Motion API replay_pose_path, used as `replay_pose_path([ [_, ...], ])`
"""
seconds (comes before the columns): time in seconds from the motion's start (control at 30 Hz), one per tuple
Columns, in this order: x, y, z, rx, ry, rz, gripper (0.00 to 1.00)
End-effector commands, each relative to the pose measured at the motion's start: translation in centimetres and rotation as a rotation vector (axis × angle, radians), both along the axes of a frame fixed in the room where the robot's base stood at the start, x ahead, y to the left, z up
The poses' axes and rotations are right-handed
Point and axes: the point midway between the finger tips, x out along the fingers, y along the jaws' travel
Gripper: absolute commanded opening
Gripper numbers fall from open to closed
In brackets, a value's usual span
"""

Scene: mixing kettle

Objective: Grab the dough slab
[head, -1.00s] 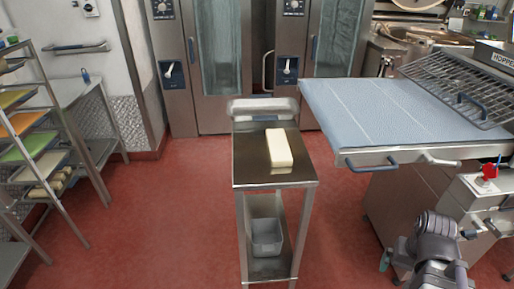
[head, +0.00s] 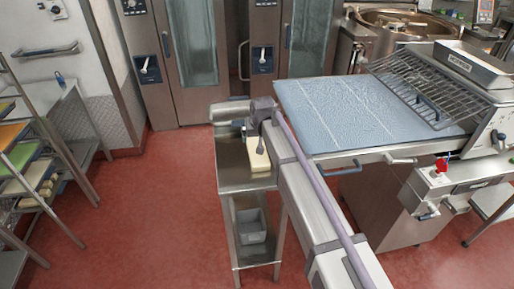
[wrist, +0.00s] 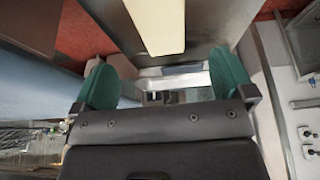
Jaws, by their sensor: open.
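The pale cream dough slab (head: 258,160) lies on the steel top of a narrow cart (head: 232,178). In the head view my arm partly covers it on the right. In the wrist view the slab (wrist: 158,22) is at the top edge, cut off by the frame, and lines up sideways with the gap between my fingers. My gripper (wrist: 166,82) shows two green fingers spread wide, open and with nothing between them. The slab is apart from the fingers in the picture. In the head view my wrist is over the cart beside the slab's far end.
A blue-topped table (head: 365,115) stands close on the right of the cart, with handles on its front edge. A grey bin (head: 251,226) sits on the cart's lower shelf. A tray rack (head: 30,165) stands at left. Red floor between rack and cart is clear.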

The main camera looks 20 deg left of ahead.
Motion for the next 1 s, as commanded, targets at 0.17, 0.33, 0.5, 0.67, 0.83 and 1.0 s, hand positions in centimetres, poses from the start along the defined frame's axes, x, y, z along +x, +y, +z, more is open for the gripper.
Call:
replay_pose_path([
  [0.17,0.2,0.0,-1.6,0.0,0.001,-0.002,1.0],
  [0.33,1.3,0.6,-5.1,0.0,0.002,-0.003,1.0],
  [0.5,1.7,0.8,-5.5,0.0,0.002,-0.003,1.0],
  [0.67,2.2,1.1,-7.4,-0.001,0.003,-0.003,1.0],
  [0.83,3.3,1.7,-10.4,-0.001,0.003,-0.003,1.0],
  [1.0,3.4,1.8,-10.1,-0.001,0.003,-0.003,1.0],
])
